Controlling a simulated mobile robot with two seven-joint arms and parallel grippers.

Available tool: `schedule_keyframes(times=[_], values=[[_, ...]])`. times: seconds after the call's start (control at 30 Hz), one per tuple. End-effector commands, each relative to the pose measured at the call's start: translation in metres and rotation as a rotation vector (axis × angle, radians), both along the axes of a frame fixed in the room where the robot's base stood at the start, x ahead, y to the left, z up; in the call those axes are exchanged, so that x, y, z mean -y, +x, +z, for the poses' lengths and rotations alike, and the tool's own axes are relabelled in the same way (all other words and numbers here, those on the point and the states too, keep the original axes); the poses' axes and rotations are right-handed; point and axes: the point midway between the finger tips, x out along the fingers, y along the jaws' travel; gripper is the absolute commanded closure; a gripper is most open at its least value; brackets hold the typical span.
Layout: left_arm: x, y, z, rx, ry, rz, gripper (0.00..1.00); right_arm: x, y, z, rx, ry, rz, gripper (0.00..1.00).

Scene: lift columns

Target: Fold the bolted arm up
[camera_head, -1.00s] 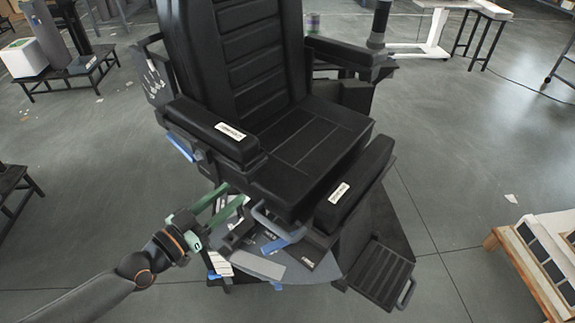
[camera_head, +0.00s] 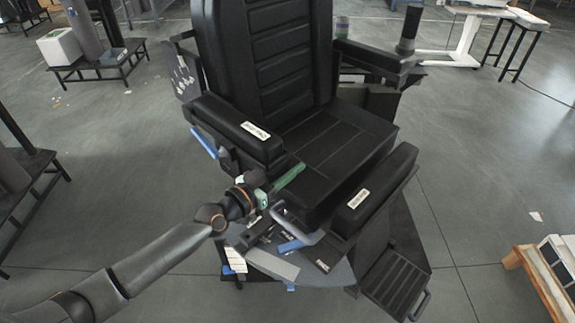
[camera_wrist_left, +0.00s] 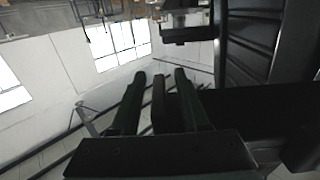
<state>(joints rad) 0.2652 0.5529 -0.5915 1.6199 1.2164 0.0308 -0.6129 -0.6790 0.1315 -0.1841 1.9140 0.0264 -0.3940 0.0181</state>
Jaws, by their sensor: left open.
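The black chair (camera_head: 345,143) has a padded armrest (camera_head: 225,122) with a white label on its left side and another armrest (camera_head: 368,55) with an upright black knob at the far right. I cannot tell which one is the bolted arm. Both lie level beside the seat. My left gripper (camera_head: 289,177), with green fingers, is just in front of the left armrest's front end, by the seat edge. In the left wrist view its fingers (camera_wrist_left: 157,98) are apart, with a narrow dark bar showing between them; contact is unclear. My right gripper is out of view.
A labelled black pad (camera_head: 375,188) lies along the seat's front, above a ribbed footplate (camera_head: 395,283). A blue lever (camera_head: 290,246) and a grey handle are low by the seat. Side tables stand left; a wooden-edged stand (camera_head: 540,285) is lower right.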

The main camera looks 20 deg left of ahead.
Motion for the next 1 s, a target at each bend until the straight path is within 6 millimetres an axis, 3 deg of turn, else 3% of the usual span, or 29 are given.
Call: schedule_keyframes(times=[0.27,0.67,1.0], values=[[0.0005,0.0009,-0.0005,-0.001,0.0,0.0,0.55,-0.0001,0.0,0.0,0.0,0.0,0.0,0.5],[0.0003,0.0007,-0.0004,-0.001,0.0,0.0,1.0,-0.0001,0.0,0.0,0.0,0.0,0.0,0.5],[0.0002,0.0006,-0.0005,-0.001,0.0,0.0,1.0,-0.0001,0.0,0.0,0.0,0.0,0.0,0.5]])
